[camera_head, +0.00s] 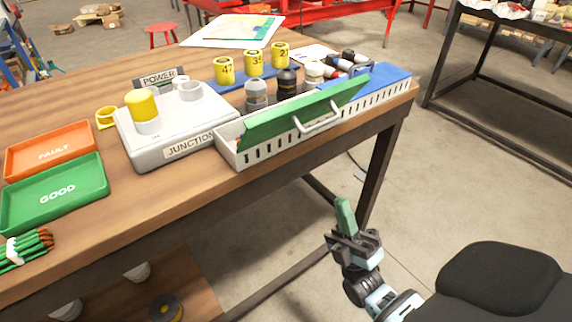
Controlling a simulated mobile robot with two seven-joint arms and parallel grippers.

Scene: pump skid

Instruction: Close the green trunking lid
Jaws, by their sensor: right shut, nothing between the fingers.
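The green trunking lid (285,118) stands raised and tilted on the white slotted trunking (240,155) along the table's front edge. A pale bar handle (318,122) sits on its front face. Part of the trunking's inside shows under the lid at the left end. A blue lid (385,80) lies on the trunking's right section, with a blue handle. My right gripper (345,215) is shut and empty, with green fingertips pointing up. It is in front of and below the table edge, apart from the lid. My left gripper is not in view.
A grey junction box (150,155) with a yellow-topped post stands left of the trunking. Yellow numbered reels (254,62) and dark-capped bottles stand behind it. A red FAULT tray (50,150) and green GOOD tray (55,193) lie left. The floor around my right gripper is clear.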

